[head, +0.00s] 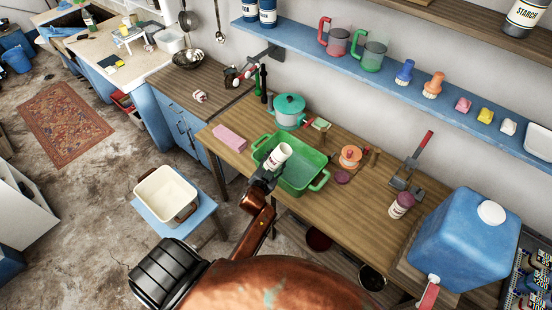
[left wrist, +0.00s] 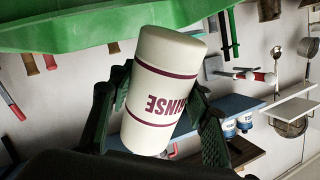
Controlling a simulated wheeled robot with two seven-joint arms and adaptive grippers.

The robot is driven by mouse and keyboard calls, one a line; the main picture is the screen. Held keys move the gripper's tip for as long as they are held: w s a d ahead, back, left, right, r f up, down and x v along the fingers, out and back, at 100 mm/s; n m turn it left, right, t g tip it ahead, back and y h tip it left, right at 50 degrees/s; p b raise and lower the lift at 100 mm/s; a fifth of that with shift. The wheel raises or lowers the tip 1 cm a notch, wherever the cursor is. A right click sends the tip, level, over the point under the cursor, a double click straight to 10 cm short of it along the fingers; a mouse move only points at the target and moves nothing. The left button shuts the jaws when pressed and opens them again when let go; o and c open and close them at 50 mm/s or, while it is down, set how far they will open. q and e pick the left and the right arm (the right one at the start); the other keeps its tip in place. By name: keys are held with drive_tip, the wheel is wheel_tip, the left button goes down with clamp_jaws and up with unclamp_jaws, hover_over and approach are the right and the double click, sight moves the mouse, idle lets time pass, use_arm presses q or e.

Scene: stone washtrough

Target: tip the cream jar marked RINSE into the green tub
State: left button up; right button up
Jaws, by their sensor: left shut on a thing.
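The cream jar marked RINSE (head: 273,162) is in my left gripper (head: 264,180), above the near left part of the green tub (head: 320,183). In the head view the jar leans to the right. In the left wrist view the jar (left wrist: 165,85) shows its maroon bands and lettering, with the letters inverted in the picture. The left gripper's dark fingers (left wrist: 158,110) are shut on either side of it. The tub's green wall (left wrist: 60,30) shows along the top of that view. The jar's contents are not visible. My right gripper is not in view.
The tub stands on a wooden table (head: 345,220). A teal pot (head: 289,110) is behind it and a pink block (head: 229,138) to its left. An orange-lidded item (head: 350,156), another maroon-topped jar (head: 401,205) and a blue canister (head: 465,240) stand to the right.

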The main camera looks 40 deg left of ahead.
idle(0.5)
use_arm(q)
drive_tip(key=shift+r+m+p, duration=0.15)
drive_tip(key=shift+m+p, duration=0.25)
drive_tip(key=shift+p, duration=0.45)
drive_tip(key=shift+a+m+g+p, duration=0.1)
drive_tip(key=shift+m+g+p, duration=0.2)
drive_tip(key=shift+f, duration=0.2)
